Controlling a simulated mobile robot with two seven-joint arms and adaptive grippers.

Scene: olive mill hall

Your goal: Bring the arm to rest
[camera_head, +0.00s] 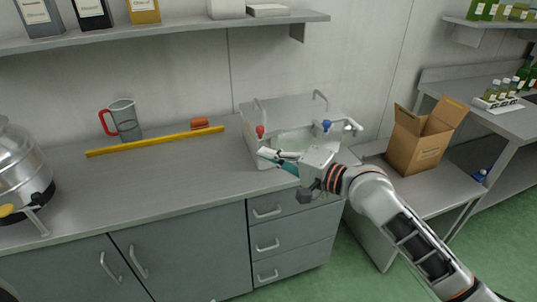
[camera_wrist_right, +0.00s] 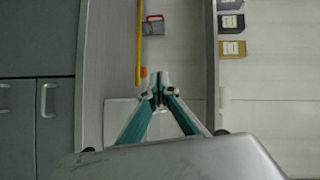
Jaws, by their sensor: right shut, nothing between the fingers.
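My right arm comes in from the lower right in the head view. The teal finger pads run back from the tips to the wrist. My left gripper does not show in either view.
A yellow bar (camera_head: 155,143), an orange-brown block (camera_head: 199,123) and a clear jug with a red handle (camera_head: 124,120) are on the counter (camera_head: 190,175). A steel vessel (camera_head: 20,165) stands at left. An open cardboard box (camera_head: 420,140) sits right of the sink. A shelf (camera_head: 170,33) hangs above.

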